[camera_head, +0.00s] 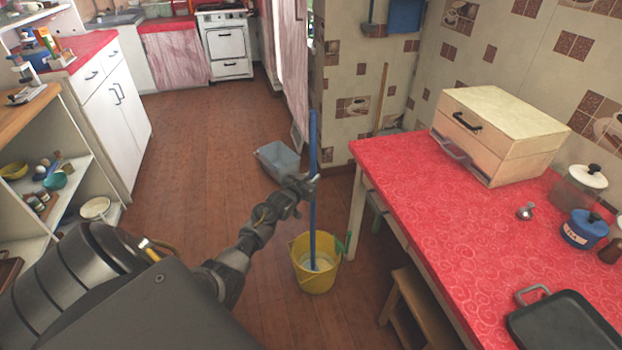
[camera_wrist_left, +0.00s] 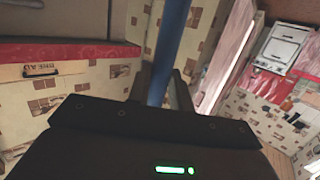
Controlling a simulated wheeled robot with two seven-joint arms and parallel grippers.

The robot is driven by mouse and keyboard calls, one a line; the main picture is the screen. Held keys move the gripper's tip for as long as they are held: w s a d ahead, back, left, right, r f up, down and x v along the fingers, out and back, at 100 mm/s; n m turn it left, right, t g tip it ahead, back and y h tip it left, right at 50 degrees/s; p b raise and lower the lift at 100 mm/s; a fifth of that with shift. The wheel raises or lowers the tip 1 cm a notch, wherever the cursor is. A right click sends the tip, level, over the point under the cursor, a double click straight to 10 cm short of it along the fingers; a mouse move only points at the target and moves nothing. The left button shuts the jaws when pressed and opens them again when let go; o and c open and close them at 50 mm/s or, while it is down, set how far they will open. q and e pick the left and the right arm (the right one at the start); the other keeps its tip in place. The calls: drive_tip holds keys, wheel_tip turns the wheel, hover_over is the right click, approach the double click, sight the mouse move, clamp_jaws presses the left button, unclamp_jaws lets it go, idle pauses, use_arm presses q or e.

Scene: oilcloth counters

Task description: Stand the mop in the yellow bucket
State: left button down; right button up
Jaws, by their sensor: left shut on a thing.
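The mop (camera_head: 312,215) is a long blue pole, standing nearly upright. Its lower end is inside the yellow bucket (camera_head: 317,282), which stands on the wooden floor left of the red table. Something pale shows in the bucket around the pole's foot. My left gripper (camera_head: 308,184) is shut on the pole at about mid height, above the bucket. In the left wrist view the blue pole (camera_wrist_left: 167,50) runs up from between the fingers (camera_wrist_left: 160,90). The mop's head cannot be made out clearly. My right gripper is not in view.
A red-topped table (camera_head: 430,215) stands to the right, with a bread box (camera_head: 497,135), a jar and a dark tray (camera_head: 565,325). A stool (camera_head: 410,300) is partly under it. Open floor (camera_head: 200,150) lies to the left.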

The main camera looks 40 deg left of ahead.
use_arm(q)
drive_tip(key=c, duration=1.3)
unclamp_jaws()
drive_tip(key=shift+r, duration=0.15)
drive_tip(key=shift+o, duration=0.7)
drive_tip(key=shift+f, duration=0.2)
drive_tip(key=p+v, duration=0.1)
drive_tip(key=v, duration=1)
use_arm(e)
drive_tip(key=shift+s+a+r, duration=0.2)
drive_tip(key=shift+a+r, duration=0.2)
use_arm(q)
drive_tip(key=shift+w+r, duration=0.1)
drive_tip(key=shift+w, duration=0.05)
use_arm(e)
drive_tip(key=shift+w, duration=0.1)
